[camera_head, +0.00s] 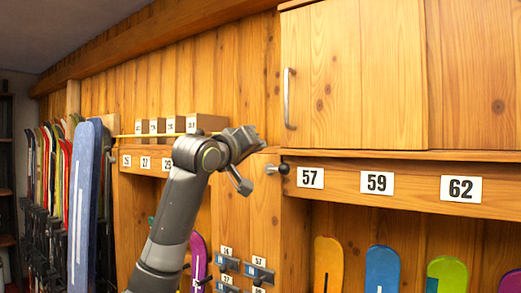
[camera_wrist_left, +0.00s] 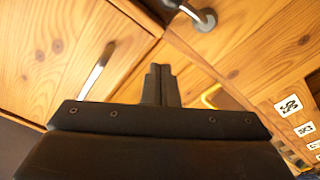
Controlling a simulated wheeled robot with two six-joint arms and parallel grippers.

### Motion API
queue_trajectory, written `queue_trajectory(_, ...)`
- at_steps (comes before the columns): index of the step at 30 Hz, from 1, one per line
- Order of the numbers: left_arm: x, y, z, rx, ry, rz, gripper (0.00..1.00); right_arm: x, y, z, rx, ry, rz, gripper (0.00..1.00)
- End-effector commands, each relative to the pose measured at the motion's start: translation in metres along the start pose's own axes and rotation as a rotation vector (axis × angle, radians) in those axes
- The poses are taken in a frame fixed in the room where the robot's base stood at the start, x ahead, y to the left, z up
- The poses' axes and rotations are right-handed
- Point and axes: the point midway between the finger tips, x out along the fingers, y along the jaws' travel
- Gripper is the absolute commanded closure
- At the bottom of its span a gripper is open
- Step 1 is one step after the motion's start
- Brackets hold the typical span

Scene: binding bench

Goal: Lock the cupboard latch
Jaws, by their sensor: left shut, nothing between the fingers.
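The cupboard latch (camera_head: 277,169), a small metal lever with a dark round knob, sits on the wooden frame below the cupboard door (camera_head: 365,75). The door looks closed, with a vertical metal handle (camera_head: 289,98). My right gripper is out of view.
A ledge with number plates (camera_head: 376,183) runs below the door. Small boxes (camera_head: 207,122) stand on a shelf behind my left arm. Colourful boards (camera_head: 328,262) stand in the bays below, and skis (camera_head: 82,205) at the left. The space before the door is clear.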

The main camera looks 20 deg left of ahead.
Motion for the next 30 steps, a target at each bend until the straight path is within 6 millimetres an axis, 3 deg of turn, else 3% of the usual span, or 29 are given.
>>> queue_trajectory(1, -0.011, -0.005, 0.007, 0.003, 0.002, 0.0, 1.0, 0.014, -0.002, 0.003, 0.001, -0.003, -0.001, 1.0)
queue_trajectory(12, -0.073, -0.004, 0.005, 0.001, 0.001, 0.0, 1.0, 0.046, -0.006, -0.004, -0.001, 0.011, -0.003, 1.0)
queue_trajectory(18, -0.085, -0.003, 0.004, 0.0, -0.001, -0.001, 1.0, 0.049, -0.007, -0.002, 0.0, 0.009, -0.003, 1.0)
queue_trajectory(30, -0.085, -0.002, 0.003, -0.001, -0.002, -0.001, 1.0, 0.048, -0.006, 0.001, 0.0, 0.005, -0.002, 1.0)
